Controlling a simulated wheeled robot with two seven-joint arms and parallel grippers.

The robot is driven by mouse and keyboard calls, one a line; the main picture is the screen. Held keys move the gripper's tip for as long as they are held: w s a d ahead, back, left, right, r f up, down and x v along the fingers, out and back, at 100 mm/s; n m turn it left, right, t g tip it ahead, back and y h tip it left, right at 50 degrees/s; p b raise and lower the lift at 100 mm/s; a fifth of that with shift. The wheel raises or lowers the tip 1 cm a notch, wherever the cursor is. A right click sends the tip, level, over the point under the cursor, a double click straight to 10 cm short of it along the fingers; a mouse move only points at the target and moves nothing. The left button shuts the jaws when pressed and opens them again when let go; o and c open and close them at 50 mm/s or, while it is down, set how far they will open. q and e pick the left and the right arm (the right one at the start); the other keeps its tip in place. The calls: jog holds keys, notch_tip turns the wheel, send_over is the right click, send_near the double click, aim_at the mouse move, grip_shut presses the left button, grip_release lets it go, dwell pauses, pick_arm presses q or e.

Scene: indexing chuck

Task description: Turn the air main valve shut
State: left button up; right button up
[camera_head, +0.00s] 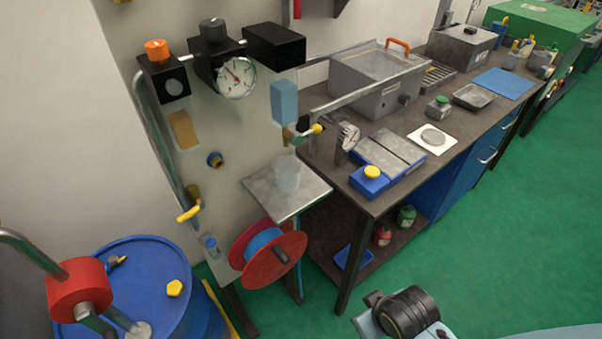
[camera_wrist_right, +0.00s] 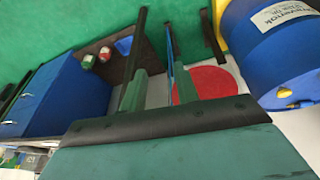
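Two yellow-handled valves show in the head view; I cannot tell which is the air main. One yellow lever (camera_head: 188,212) sits low on the grey pipe at the pale panel's left edge, pointing down-left. The other yellow-tipped lever (camera_head: 316,129) is at the panel's right edge under a light-blue filter bowl. My right gripper (camera_wrist_right: 158,80) shows in the right wrist view with its two greenish fingers apart and nothing between them. It points toward the shelf and reel and touches neither valve. In the head view only part of my right arm shows at the bottom. My left gripper is out of view.
The panel (camera_head: 225,135) carries a gauge (camera_head: 236,78) and an orange knob (camera_head: 157,49). A red hose reel (camera_head: 250,268) and a small metal shelf (camera_head: 270,193) stick out below. A blue drum (camera_head: 150,262) stands left; the cluttered workbench (camera_head: 330,205) stands right. Green floor is open in front.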

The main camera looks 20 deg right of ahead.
aim_at(300, 3)
jog(key=w+d+r+n+t+h, duration=0.15)
jog(key=w+d+r+t, duration=0.3)
jog(key=w+r, duration=0.5)
jog(key=w+d+r+t+h, duration=0.35)
jog(key=w+r+t, duration=0.2)
jog(key=r, duration=0.75)
jog(key=w+a+r+n+t+y, duration=0.25)
jog(key=r+n+t+y, duration=0.45)
jog(key=r, duration=0.5)
jog(key=w+a+r+n+t+y, duration=0.2)
jog(key=w+r+n+t+y, duration=0.15)
jog(key=r+n, duration=0.8)
jog(key=a+r+n+g+y, duration=0.4)
jog(key=a+n+g+y, duration=0.15)
jog(key=n+y, duration=0.6)
jog(key=w+d+n+g+h, duration=0.3)
jog(key=w+d+n+h, duration=0.2)
jog(key=w+n+h, duration=0.3)
jog(key=shift+n, duration=0.25)
jog(key=p+x, duration=0.1)
jog(key=x, duration=0.2)
jog(key=p+x, duration=0.1)
jog(key=x, duration=0.3)
jog(key=a+p+x, duration=0.1)
jog(key=p+x, duration=0.1)
jog(key=x, duration=0.1)
jog(key=shift+a+f, duration=0.15)
jog(key=shift+f, duration=0.1)
jog(key=shift+w+a, duration=0.35)
jog(key=shift+w, duration=0.2)
